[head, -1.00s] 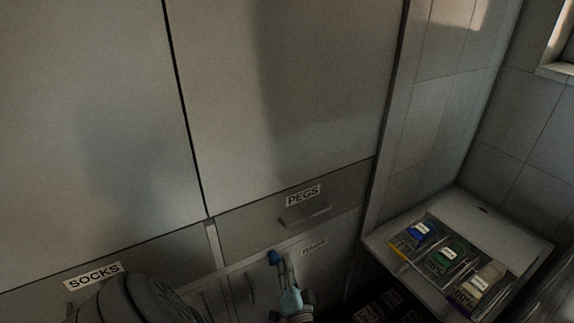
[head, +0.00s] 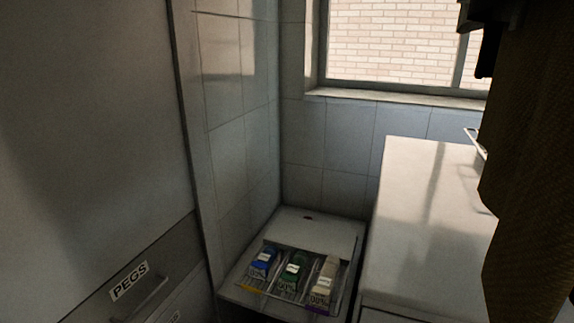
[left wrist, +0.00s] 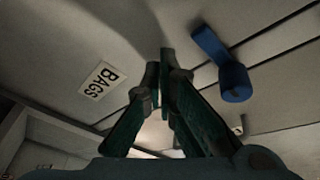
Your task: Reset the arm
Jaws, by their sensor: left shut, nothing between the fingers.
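My left gripper (left wrist: 160,66) shows in the left wrist view only. Its two dark green fingers are together at the tips, with nothing between them. A blue object (left wrist: 234,82) with a strap-like end is to the right of the fingertips, apart from them in the picture. Neither gripper shows in the head view now. My right gripper is in no view.
In the head view, a drawer labelled "PEGS" (head: 129,281) is at lower left. A tray (head: 267,251) holding blue, green and beige items stands on a low white surface in the corner. A white counter (head: 425,190) and brown hanging cloth (head: 530,170) are at right.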

